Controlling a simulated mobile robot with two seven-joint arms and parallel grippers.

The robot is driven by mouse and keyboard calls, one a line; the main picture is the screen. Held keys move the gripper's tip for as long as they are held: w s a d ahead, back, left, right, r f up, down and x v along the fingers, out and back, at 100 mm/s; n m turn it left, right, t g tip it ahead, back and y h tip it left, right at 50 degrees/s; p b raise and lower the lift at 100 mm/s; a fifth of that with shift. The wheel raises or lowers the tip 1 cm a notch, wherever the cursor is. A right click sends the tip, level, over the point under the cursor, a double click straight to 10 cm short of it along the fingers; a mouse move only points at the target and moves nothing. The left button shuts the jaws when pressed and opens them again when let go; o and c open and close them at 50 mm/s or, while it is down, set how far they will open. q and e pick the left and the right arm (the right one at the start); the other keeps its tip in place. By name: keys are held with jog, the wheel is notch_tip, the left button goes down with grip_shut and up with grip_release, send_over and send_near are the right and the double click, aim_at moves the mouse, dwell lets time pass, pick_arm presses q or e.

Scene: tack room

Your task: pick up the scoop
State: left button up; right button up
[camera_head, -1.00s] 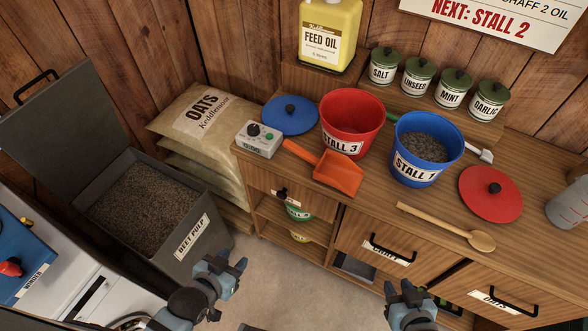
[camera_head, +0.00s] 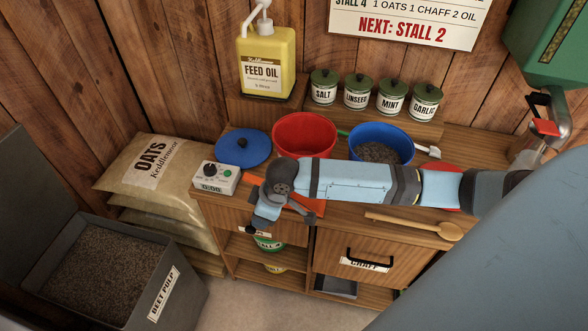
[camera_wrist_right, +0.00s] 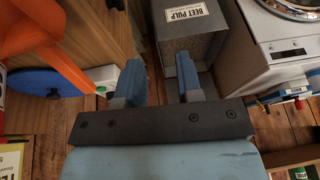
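The orange scoop (camera_head: 314,206) lies on the wooden counter in front of the red bucket. In the head view my right arm hides most of it; small orange parts show beside the gripper. In the right wrist view the scoop (camera_wrist_right: 38,45) is large at the upper left, to one side of the fingers. My right gripper (camera_head: 272,213) is over the counter's front edge by the scoop. In the right wrist view its two fingers (camera_wrist_right: 158,77) are apart, with nothing held between them. My left gripper is out of view.
The timer box (camera_head: 215,178) and blue lid (camera_head: 243,148) are left of the arm. The red bucket (camera_head: 304,132) and blue bucket (camera_head: 381,138) stand behind it. A wooden spoon (camera_head: 415,225) lies to the right. The beet pulp bin (camera_head: 165,297) stands on the floor at left.

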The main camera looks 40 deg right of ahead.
jog(key=w+d+r+g+h, duration=0.25)
jog(key=d+r, duration=0.25)
jog(key=d, duration=0.5)
send_over(292, 212)
notch_tip(292, 212, down, 8)
jog(key=shift+h, duration=0.35)
notch_tip(292, 212, down, 5)
jog(key=shift+w+f+p, duration=0.1)
jog(key=shift+f+p, duration=0.1)
jog(key=shift+p, duration=0.45)
grip_shut()
